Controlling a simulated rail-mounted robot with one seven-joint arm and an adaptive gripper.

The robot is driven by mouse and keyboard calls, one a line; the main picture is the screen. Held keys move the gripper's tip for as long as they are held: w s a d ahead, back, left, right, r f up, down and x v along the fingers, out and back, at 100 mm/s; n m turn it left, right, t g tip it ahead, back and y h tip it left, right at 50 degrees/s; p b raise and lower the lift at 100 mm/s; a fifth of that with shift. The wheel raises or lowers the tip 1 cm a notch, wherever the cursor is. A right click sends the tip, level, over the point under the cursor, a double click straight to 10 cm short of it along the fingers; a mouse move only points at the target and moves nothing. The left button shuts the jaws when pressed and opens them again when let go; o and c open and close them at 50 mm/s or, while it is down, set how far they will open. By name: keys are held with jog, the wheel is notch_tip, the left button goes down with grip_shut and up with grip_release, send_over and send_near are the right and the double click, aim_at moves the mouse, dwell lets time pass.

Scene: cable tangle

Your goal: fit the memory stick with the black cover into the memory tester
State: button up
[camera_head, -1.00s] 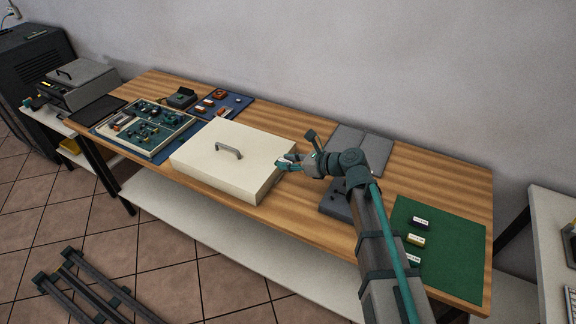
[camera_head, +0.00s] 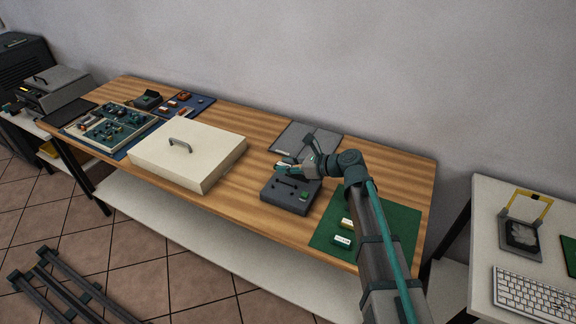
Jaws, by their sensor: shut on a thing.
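The memory tester (camera_head: 285,201) is a dark grey block at the table's front, with a dark bar and a small green patch on top. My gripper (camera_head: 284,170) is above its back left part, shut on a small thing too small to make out. I cannot tell whether that thing touches the tester. On the green mat (camera_head: 326,230) lie a yellow block (camera_head: 347,222) and a green block (camera_head: 342,239), both with white labels. No block with a black cover shows now; my arm covers part of the mat.
A large cream box (camera_head: 200,150) with a handle stands left of the tester. A tray of parts (camera_head: 110,128) is at the far left. Bare wood lies between box and tester. A white side table (camera_head: 487,235) stands at the right.

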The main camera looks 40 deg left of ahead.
jog(key=b, duration=0.4)
send_over(288, 189)
jog(key=shift+a+f, duration=0.15)
jog(key=shift+f, duration=3.45)
jog(key=shift+f, duration=0.65)
jog(key=o, duration=1.1)
jog(key=v, duration=1.2)
jog(key=shift+r, duration=0.1)
